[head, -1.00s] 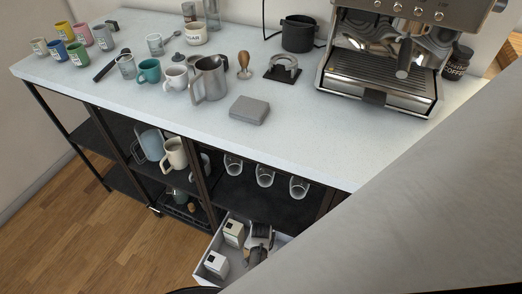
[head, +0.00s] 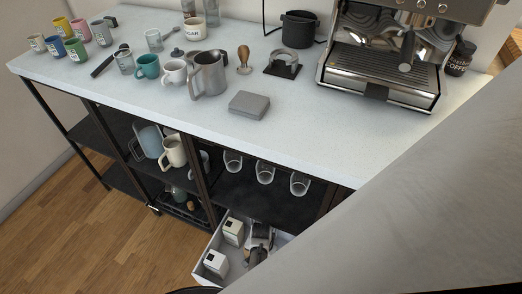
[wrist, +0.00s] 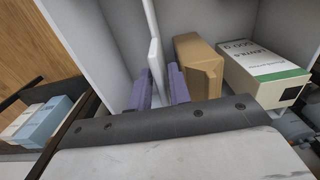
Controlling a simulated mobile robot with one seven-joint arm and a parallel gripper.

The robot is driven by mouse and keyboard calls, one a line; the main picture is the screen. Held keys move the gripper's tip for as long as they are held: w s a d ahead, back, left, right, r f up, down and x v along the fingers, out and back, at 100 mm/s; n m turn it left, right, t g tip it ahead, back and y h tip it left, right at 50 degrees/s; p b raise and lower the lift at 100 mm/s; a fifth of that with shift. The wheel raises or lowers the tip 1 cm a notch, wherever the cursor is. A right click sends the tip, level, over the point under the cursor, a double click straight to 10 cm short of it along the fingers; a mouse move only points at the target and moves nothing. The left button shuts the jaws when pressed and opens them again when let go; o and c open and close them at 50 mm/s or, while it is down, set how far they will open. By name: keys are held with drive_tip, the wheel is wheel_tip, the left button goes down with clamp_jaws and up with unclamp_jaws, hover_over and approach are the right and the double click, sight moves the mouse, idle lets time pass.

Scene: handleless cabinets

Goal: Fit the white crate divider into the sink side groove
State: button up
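The white crate divider (wrist: 156,62) is a thin upright panel in the wrist view. Its near end lies between the two purple fingers of my gripper (wrist: 160,90), which look closed against its faces. A second thin white edge shows behind it at the top, and I cannot tell whether it is the same panel. White walls (wrist: 90,40) surround the divider. In the head view a white drawer-like crate (head: 205,258) stands out below the counter. My gripper and the divider are hidden there behind my arm. No groove can be made out.
A brown box (wrist: 200,62) and a white-green box (wrist: 262,70) stand close to the right of my gripper. Small white boxes (head: 233,231) sit in the crate. The counter (head: 300,130) above holds mugs, a pitcher (head: 208,75) and an espresso machine (head: 385,60).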

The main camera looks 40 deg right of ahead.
drive_tip(key=shift+o, duration=1.3)
wheel_tip(320, 180, up, 14)
drive_tip(key=p, duration=0.1)
drive_tip(key=shift+s+f, duration=0.1)
